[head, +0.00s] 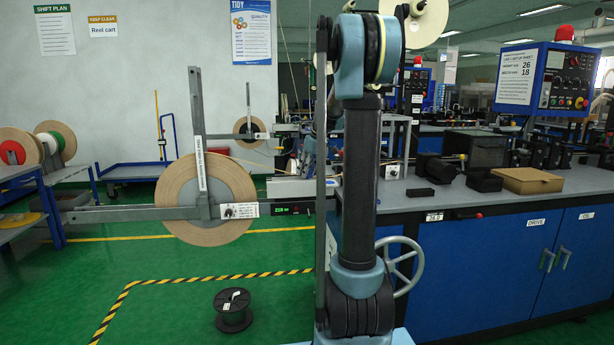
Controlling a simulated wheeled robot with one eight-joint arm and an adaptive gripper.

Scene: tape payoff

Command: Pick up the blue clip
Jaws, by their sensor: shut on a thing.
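I cannot make out a blue clip anywhere in the head view. My own arm rises through the middle of the picture and hides part of what lies behind it. My gripper does not show, so I cannot see its fingers or what is between them. A large tan tape reel (178,195) hangs on a grey payoff frame (120,214) left of my arm. A small green display (292,208) sits at the right end of that frame's bar.
A grey-topped bench (480,196) with blue cabinets (480,270) stands on the right, holding black blocks and a cardboard box (527,180). A black spool (233,310) lies on the green floor. A blue cart (135,170) stands behind. The floor at front left is mostly clear.

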